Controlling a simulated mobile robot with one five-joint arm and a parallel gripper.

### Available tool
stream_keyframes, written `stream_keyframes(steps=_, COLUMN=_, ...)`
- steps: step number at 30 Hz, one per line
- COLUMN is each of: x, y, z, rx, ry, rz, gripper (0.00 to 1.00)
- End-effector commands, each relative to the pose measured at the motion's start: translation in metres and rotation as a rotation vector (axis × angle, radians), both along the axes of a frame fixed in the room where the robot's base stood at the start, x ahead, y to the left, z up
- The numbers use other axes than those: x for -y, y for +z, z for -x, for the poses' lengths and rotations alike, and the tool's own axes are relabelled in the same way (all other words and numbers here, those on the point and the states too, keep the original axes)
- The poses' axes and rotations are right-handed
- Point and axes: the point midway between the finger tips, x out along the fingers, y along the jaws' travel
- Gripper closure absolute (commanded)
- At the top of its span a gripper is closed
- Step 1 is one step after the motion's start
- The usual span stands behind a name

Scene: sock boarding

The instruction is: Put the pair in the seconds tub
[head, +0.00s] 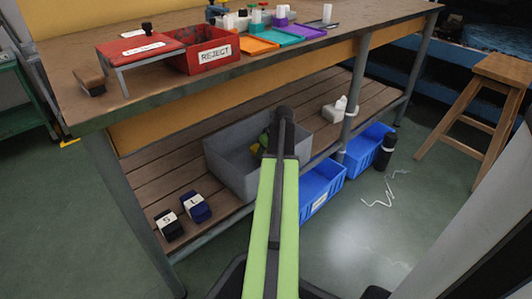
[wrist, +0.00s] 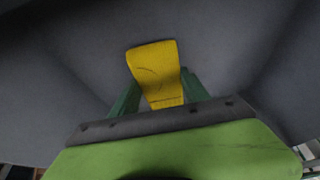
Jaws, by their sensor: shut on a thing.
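A yellow folded pair (wrist: 152,65) sits between my gripper's green fingers (wrist: 160,92) in the wrist view, and the gripper is shut on it. Grey walls surround it there. In the head view, the pair (head: 255,149) shows as a small yellow patch beside my gripper (head: 264,142), inside the opening of a large grey tub (head: 240,176) on the lower shelf. My arm hides part of the tub and most of the gripper. I see no readable label naming a seconds tub. Whether the pair touches the tub's bottom cannot be told.
Blue bins (head: 322,188) stand on the floor by the shelf, with a black cylinder (head: 385,152) beside them. Dark bundles marked S and L (head: 182,215) lie on the shelf left of the tub. The bench top above holds a red REJECT bin (head: 212,52) and coloured trays.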

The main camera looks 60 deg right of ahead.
Motion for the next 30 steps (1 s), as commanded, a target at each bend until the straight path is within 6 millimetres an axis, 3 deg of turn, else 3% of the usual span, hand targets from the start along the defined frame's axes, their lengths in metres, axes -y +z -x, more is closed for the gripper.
stream_keyframes(steps=6, x=0.0, y=-0.004, z=0.0, rx=0.0, ry=-0.001, rz=0.0, gripper=0.93)
stream_keyframes(steps=7, x=0.0, y=-0.004, z=0.0, rx=0.0, ry=-0.001, rz=0.0, gripper=0.42)
stream_keyframes(steps=11, x=0.0, y=-0.004, z=0.001, rx=0.0, ry=-0.001, rz=0.0, gripper=0.25)
stream_keyframes(steps=23, x=0.001, y=0.001, z=0.001, rx=0.0, ry=-0.002, rz=0.0, gripper=0.24)
stream_keyframes(steps=30, x=-0.002, y=0.036, z=0.009, rx=0.0, ry=-0.003, rz=0.0, gripper=0.24)
